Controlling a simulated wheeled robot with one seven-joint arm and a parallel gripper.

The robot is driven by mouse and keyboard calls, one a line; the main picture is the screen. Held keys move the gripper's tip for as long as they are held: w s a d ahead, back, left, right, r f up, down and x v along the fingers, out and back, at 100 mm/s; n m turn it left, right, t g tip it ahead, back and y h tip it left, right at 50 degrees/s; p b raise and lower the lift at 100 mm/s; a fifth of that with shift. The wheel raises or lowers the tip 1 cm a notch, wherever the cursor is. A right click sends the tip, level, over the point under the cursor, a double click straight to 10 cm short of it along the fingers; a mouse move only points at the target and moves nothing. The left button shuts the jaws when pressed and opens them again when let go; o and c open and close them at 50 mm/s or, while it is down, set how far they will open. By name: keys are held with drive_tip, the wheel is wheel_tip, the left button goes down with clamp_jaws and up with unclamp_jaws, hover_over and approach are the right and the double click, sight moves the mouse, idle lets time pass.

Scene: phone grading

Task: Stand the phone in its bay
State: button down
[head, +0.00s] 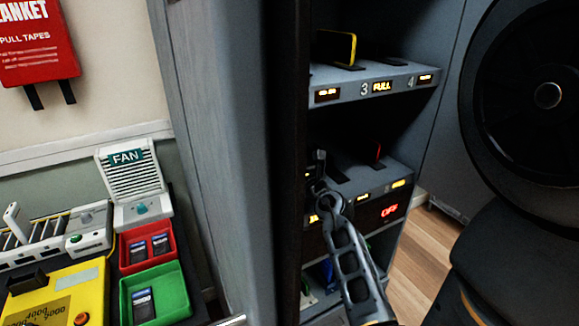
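A grey shelf unit (352,92) holds phone bays on two levels, with small lit displays along the shelf fronts. A thin red-edged object (377,152), perhaps a phone, stands on the lower shelf (345,188). My gripper (319,163) is at the left front of the lower shelf, its arm coming up from the bottom. Its fingers are small and dark against the shadow. I cannot tell whether they hold a phone. The shelf's left inside is hidden by the dark door-side post.
A dark vertical post (288,150) stands close to the left of my gripper. Red (146,247) and green (157,296) trays hold dark cards, beside a yellow device (55,295) and a FAN unit (130,183). A large black round thing (535,90) is at right. Wooden floor shows between.

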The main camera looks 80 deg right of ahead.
drive_tip(key=shift+f, duration=0.15)
drive_tip(key=c, duration=1)
unclamp_jaws()
drive_tip(key=shift+f, duration=0.1)
drive_tip(key=b+v, duration=0.1)
drive_tip(key=v, duration=0.5)
drive_tip(key=shift+s+a, duration=0.1)
drive_tip(key=shift+a, duration=0.1)
drive_tip(key=shift+s+a, duration=0.45)
drive_tip(key=shift+a, duration=0.05)
